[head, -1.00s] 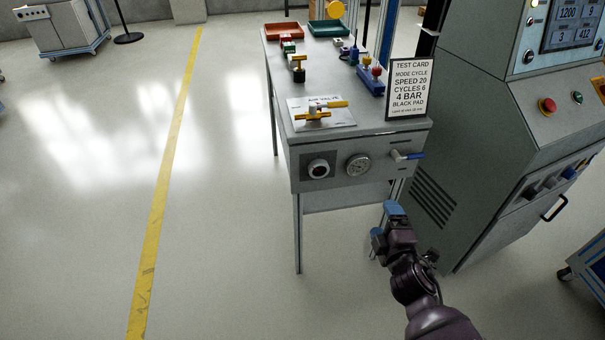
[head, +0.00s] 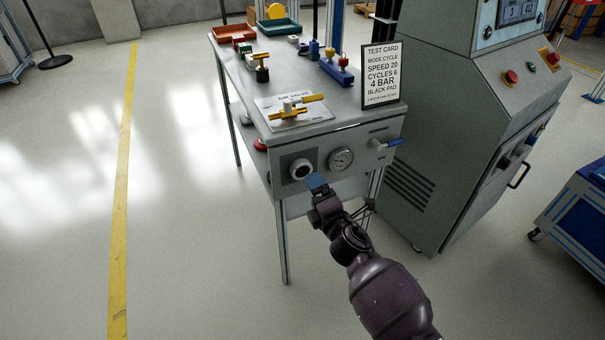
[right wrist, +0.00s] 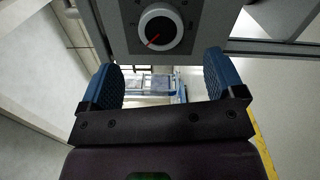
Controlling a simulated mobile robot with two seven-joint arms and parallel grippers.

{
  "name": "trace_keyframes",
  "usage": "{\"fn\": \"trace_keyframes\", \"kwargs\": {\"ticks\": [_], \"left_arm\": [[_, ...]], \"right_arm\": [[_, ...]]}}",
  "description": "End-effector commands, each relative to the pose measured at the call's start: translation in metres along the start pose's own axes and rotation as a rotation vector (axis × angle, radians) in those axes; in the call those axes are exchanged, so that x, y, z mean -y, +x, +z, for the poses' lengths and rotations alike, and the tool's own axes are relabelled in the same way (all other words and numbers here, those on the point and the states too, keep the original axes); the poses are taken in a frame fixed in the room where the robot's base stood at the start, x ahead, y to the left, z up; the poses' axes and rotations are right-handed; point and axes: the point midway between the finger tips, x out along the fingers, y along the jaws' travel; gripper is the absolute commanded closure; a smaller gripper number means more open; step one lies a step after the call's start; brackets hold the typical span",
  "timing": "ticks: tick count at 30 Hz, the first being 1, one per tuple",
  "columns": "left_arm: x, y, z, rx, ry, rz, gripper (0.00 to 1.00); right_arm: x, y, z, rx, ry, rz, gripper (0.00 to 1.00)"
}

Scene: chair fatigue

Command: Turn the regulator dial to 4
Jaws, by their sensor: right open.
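My right gripper (head: 316,182) is just below and right of the dial in the head view. In the right wrist view the gripper (right wrist: 172,80) is open and empty, its blue fingers apart, with the dial ahead and above the gap. My left gripper is out of view.
A blue-handled valve (head: 386,143) sticks out right of the gauge. A yellow-handled air valve (head: 292,108) and a test card (head: 380,75) reading 4 bar stand on the bench top (head: 222,62). A grey machine cabinet (head: 440,130) stands right.

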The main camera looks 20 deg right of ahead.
Motion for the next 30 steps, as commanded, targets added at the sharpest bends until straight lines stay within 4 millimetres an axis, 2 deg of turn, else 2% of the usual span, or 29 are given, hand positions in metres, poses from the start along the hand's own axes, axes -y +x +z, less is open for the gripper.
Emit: {"fn": "trace_keyframes", "kwargs": {"ticks": [9,15,21,29,30], "left_arm": [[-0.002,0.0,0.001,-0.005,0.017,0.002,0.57],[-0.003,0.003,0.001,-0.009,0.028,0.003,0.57],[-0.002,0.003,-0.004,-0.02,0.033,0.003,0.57],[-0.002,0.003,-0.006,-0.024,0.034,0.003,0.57],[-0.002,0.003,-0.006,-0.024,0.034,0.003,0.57]], "right_arm": [[0.004,0.049,-0.001,-0.001,0.001,-0.003,0.12],[0.003,0.069,-0.001,-0.001,0.001,-0.003,0.12],[0.001,0.077,0.0,0.0,0.002,-0.002,0.12],[0.001,0.078,0.0,0.0,0.002,-0.001,0.12],[0.001,0.078,0.0,0.0,0.002,-0.001,0.18]]}}
